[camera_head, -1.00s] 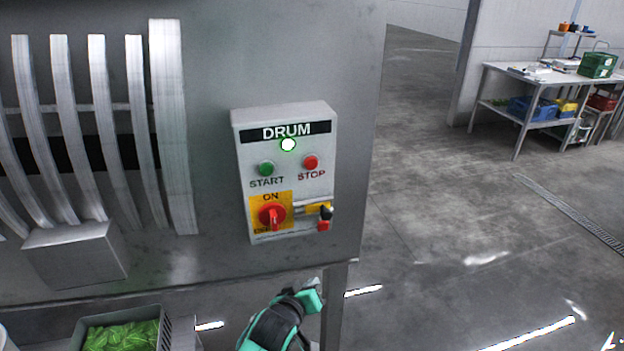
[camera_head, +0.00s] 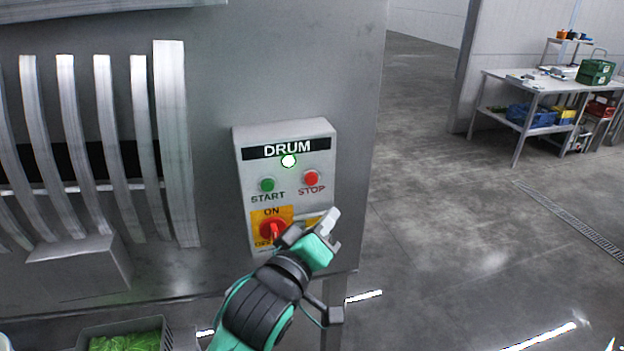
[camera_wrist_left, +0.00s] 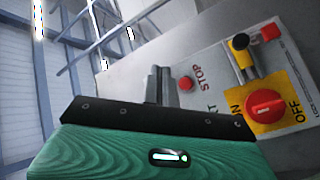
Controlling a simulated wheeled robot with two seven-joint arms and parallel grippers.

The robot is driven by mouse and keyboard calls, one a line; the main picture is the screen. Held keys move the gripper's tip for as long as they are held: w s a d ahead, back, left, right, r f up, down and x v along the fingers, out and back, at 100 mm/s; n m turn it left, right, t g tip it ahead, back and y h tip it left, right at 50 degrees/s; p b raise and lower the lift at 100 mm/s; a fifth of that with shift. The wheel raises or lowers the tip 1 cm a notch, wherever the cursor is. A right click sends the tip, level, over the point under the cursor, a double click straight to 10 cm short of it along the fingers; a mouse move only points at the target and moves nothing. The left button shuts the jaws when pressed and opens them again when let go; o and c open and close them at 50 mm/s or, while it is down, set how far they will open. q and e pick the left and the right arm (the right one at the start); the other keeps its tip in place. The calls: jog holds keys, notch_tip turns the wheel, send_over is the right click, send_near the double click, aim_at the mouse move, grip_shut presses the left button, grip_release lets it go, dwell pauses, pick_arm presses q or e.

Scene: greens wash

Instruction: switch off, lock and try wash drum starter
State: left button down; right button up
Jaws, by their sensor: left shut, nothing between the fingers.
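The grey drum starter box (camera_head: 285,150) is fixed to the steel machine side, with a lit white-green lamp (camera_head: 288,161) under the DRUM label. It carries a green START button (camera_head: 267,185) and a red STOP button (camera_head: 311,178); STOP also shows in the left wrist view (camera_wrist_left: 185,83). The red rotary switch (camera_head: 272,230) sits on a yellow plate, its handle toward ON; it also shows in the left wrist view (camera_wrist_left: 265,108). My left gripper (camera_head: 335,228) is shut and empty, in front of the box's lower right.
A grey crate of greens (camera_head: 125,340) stands at the lower left. A steel table (camera_head: 535,85) with bins and a green box (camera_head: 595,72) stands at the far right. The floor between is clear.

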aim_at(311, 179)
pick_arm(q)
jog(key=shift+w, duration=0.1)
jog(key=shift+w+a+b, duration=0.1)
jog(key=shift+w+a, duration=0.35)
jog(key=shift+w, duration=0.95)
jog(key=shift+w+a+b, duration=0.15)
jog(key=shift+w+a, duration=0.3)
jog(key=shift+w, duration=0.9)
jog(key=shift+w+a+b, duration=0.1)
jog(key=shift+w+a, duration=0.35)
jog(key=shift+w, duration=0.95)
jog(key=shift+w+a+p, duration=0.15)
jog(key=shift+w+p, duration=0.15)
jog(key=shift+w, duration=0.1)
